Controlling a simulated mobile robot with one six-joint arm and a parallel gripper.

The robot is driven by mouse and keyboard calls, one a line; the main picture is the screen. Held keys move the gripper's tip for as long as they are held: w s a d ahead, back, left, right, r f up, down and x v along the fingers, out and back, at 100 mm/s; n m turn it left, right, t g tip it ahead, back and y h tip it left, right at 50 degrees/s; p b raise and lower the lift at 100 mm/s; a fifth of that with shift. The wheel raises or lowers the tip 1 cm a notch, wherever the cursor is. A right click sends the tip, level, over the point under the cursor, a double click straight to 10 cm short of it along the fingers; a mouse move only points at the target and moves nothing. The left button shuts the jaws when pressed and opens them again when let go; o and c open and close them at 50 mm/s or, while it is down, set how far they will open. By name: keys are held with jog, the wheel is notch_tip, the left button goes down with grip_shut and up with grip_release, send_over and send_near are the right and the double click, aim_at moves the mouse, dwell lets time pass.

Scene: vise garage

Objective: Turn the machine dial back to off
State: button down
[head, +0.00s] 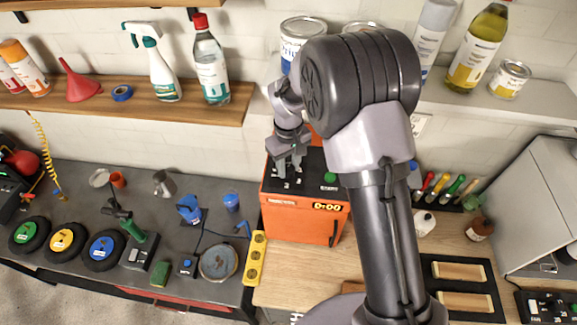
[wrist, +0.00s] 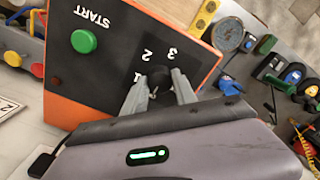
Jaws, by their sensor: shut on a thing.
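The orange machine (head: 300,222) stands on the wooden bench, with a black top panel and a small display on its front. In the wrist view its panel (wrist: 115,50) shows the marks 1, 2 and 3 and a green START button (wrist: 84,41). The dark dial (wrist: 158,76) sits beside the marks, between my fingertips. My gripper (wrist: 158,90) is shut on the dial. In the head view my gripper (head: 290,168) reaches down onto the left part of the panel. The dial's pointer is hidden, so its setting cannot be told.
A yellow power strip (head: 255,260) lies just left of the machine. Screwdrivers (head: 443,187) stand at right. A shelf with bottles (head: 210,65) runs above.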

aim_at(288, 168)
jog(key=shift+n, duration=0.6)
jog(key=c, duration=1)
grip_release()
notch_tip(288, 168, up, 18)
jog(key=shift+f, duration=0.25)
